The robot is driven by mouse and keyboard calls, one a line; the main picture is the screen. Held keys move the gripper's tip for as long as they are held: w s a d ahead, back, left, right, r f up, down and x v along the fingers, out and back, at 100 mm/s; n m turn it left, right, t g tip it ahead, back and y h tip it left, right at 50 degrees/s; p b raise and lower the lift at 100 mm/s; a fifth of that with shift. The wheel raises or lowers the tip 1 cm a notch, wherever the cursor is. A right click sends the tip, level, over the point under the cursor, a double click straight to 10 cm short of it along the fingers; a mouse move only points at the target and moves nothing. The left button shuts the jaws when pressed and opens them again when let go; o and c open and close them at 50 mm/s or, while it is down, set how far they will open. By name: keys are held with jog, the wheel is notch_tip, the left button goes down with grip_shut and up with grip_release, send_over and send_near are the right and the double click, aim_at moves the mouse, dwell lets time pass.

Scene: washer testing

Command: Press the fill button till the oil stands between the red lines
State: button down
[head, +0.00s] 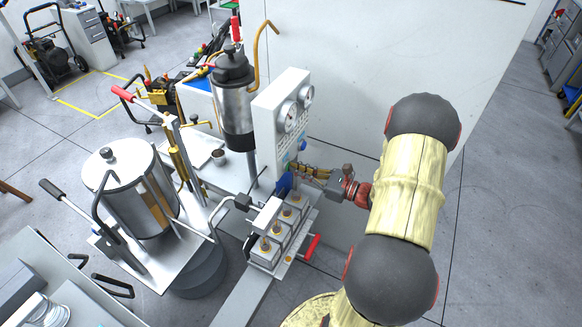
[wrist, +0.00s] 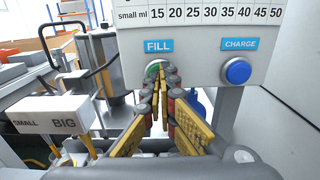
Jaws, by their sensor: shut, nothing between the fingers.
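My gripper (head: 303,170) is shut and empty, and its fingers point at the front of the white control panel (head: 270,125). In the wrist view the fingertips (wrist: 162,74) are at the green fill button (wrist: 151,70), just below the blue FILL label (wrist: 159,46). They cover most of the button. I cannot tell whether they touch it or whether it is pushed in. The blue charge button (wrist: 237,71) is to its right and clear of the fingers. I cannot make out the oil level or the red lines in either view.
A metal canister (head: 233,105) stands behind the panel. A fixture with several cups (head: 272,242) and a red handle (head: 312,247) is below my gripper. A large steel pot (head: 130,190) with levers stands at left. A white SMALL/BIG block (wrist: 48,115) shows at left.

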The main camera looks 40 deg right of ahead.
jog(key=p+v, duration=0.1)
jog(key=v, duration=0.6)
jog(key=shift+p, duration=0.3)
jog(key=v, duration=0.6)
jog(key=shift+p, duration=0.45)
dwell(4.0)
